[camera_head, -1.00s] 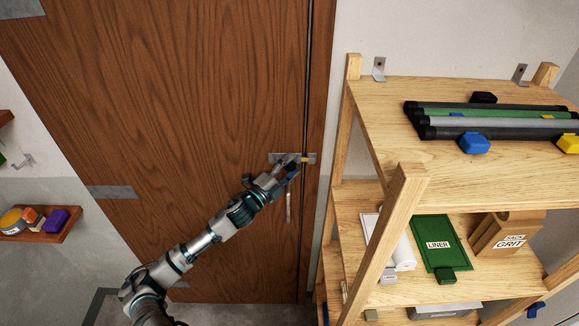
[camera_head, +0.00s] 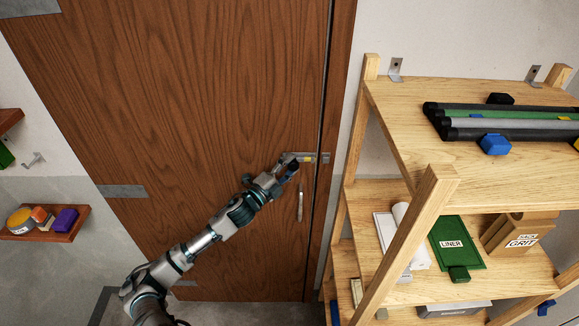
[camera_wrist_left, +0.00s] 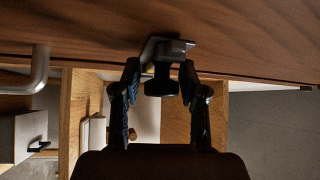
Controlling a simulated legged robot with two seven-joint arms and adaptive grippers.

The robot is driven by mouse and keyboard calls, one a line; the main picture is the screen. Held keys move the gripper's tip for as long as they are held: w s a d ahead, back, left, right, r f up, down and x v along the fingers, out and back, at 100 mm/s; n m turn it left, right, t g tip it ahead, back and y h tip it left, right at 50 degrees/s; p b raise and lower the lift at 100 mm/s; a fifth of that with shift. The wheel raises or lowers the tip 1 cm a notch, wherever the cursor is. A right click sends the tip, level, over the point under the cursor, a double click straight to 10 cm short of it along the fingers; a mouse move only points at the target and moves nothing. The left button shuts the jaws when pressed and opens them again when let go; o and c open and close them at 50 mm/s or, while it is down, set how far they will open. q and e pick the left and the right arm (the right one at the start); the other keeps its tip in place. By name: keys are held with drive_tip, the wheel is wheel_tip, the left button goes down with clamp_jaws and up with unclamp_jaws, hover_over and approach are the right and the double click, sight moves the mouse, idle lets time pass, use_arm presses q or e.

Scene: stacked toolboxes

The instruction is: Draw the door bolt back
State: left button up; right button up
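The door bolt is a grey metal plate and bar (camera_head: 318,158) with a yellow mark, high on the brown door (camera_head: 230,90) near its right edge. The yellow mark lies left of the gap at the door's edge. My left gripper (camera_head: 291,168) is at the bolt's left part. In the left wrist view, the two dark fingers (camera_wrist_left: 160,82) close in on either side of the bolt's black knob (camera_wrist_left: 160,88), beneath its grey bracket (camera_wrist_left: 165,47). Any small gap at the fingertips is hard to see. My right gripper is not in view.
A door handle (camera_head: 300,203) hangs below the bolt. A wooden shelf unit (camera_head: 405,105) with tubes, a liner and a grit sack stands close on the right. A small wall shelf (camera_head: 75,225) is at left.

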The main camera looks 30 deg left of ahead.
use_arm(q)
drive_tip(key=shift+o, duration=0.8)
drive_tip(key=shift+d, duration=0.4)
drive_tip(key=shift+d+r, duration=0.25)
drive_tip(key=shift+d, duration=0.15)
drive_tip(key=shift+s+a, duration=0.1)
drive_tip(key=shift+s, duration=0.1)
drive_tip(key=v, duration=1.1)
drive_tip(key=shift+s, duration=0.25)
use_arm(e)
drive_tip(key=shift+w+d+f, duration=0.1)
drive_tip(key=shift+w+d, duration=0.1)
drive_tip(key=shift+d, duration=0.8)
use_arm(q)
drive_tip(key=shift+a+f, duration=0.2)
drive_tip(key=shift+a, duration=0.1)
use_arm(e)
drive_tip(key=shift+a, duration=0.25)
use_arm(q)
drive_tip(key=shift+d, duration=0.1)
